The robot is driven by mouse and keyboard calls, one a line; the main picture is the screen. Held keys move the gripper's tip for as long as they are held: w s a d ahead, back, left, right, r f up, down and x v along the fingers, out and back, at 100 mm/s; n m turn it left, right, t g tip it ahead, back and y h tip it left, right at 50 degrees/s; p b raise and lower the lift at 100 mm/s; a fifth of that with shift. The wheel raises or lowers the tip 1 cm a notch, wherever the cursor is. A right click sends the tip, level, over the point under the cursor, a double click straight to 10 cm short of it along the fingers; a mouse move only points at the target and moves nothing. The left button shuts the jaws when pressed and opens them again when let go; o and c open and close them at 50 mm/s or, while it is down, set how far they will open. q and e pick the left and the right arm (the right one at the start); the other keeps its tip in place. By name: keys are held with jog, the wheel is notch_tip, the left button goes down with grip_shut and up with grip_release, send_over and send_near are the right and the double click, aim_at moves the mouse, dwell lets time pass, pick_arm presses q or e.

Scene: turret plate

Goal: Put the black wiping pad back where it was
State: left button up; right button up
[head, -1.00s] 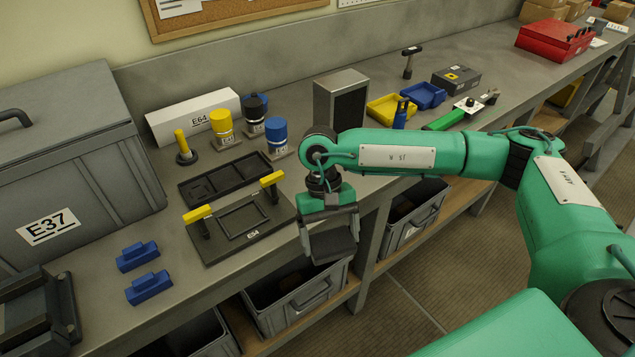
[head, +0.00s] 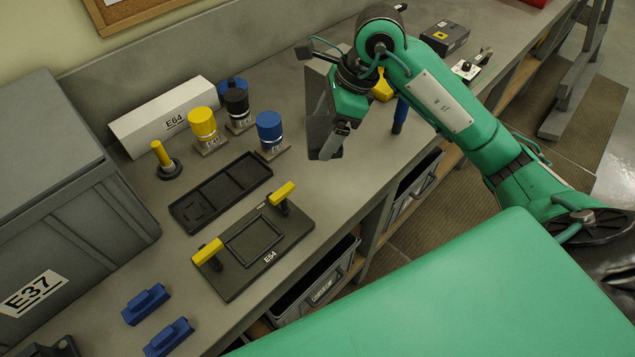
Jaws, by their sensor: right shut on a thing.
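My right gripper (head: 336,140) is above the bench, in front of an upright grey box. It is shut on a dark flat piece (head: 319,134), which looks like the black wiping pad. The gripper's fingers partly cover the piece, and I cannot tell whether it touches the box. My left gripper is not in view.
A black plate with yellow-topped clamps (head: 287,246) and a black tray (head: 182,213) lie left of my gripper. Yellow, black and blue capped pots (head: 203,122) stand behind. Two blue blocks (head: 146,303) are front left. A large grey case (head: 60,180) fills the left.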

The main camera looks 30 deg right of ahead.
jog(key=shift+w+d+r+m, duration=0.1)
jog(key=shift+d+r+m, duration=0.15)
jog(key=shift+m, duration=0.15)
jog(key=shift+d+f, duration=0.1)
jog(key=shift+d, duration=0.05)
notch_tip(320, 180, down, 15)
jog(key=p, duration=0.4)
jog(key=shift+f, duration=0.15)
notch_tip(320, 180, down, 4)
jog(key=shift+r+p, duration=0.1)
jog(key=shift+p, duration=0.55)
jog(key=shift+f, duration=0.3)
jog(key=shift+f+b, duration=0.25)
jog(key=shift+b, duration=0.1)
jog(key=o, duration=0.8)
jog(key=shift+r, duration=0.1)
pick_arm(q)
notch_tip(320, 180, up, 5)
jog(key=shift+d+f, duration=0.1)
